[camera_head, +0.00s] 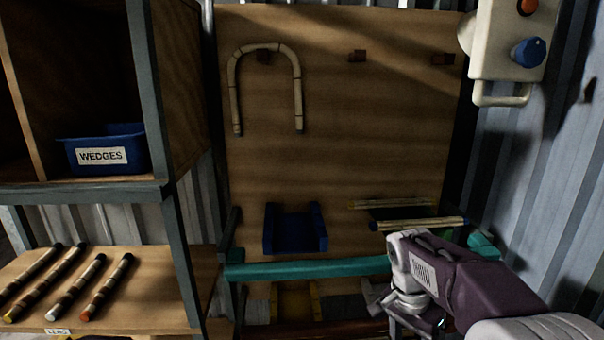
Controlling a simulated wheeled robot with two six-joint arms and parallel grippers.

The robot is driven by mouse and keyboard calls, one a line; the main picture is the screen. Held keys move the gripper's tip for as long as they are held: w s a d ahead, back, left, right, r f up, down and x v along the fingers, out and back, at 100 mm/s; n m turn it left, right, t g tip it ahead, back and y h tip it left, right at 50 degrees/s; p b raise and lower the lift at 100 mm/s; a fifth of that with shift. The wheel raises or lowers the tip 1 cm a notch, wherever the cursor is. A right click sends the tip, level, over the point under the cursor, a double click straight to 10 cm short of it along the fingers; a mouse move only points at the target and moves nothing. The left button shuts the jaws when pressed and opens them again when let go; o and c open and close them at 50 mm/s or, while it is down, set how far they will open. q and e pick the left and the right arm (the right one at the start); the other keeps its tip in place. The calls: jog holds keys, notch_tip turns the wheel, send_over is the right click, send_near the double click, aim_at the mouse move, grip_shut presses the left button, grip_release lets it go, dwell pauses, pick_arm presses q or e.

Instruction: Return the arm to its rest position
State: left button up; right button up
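My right arm comes in from the lower right, with its gripper (380,300) low in front of the teal bar. The fingers are small and dark, so I cannot tell if they are open or shut. No held thing shows at them. My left gripper is not in view. A bent, U-shaped rattan piece (298,90) hangs on a peg at the upper left of the wooden board (350,120). A straight pole with a blue end (420,224) lies just above my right arm, and another pole (390,203) lies behind it.
A teal bar (300,270) crosses the front of the board, below a blue bracket (295,230). At left, a shelf holds a blue WEDGES bin (125,140) and several poles (65,285). A control box (510,45) hangs upper right.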

pick_arm(q)
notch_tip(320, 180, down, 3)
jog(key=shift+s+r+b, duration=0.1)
jog(key=shift+b, duration=0.4)
pick_arm(e)
jog(key=s+a+f+n+y, duration=0.1)
jog(key=s+a+f+n, duration=0.1)
jog(key=s+f+n, duration=0.3)
jog(key=s+a+f+n+t+y, duration=0.1)
jog(key=s+f+n, duration=0.4)
jog(key=f, duration=0.5)
jog(key=shift+s+a+f, duration=0.25)
jog(key=shift+s+a, duration=0.15)
jog(key=shift+a, duration=0.3)
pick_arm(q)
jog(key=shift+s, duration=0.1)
pick_arm(e)
jog(key=shift+s, duration=0.1)
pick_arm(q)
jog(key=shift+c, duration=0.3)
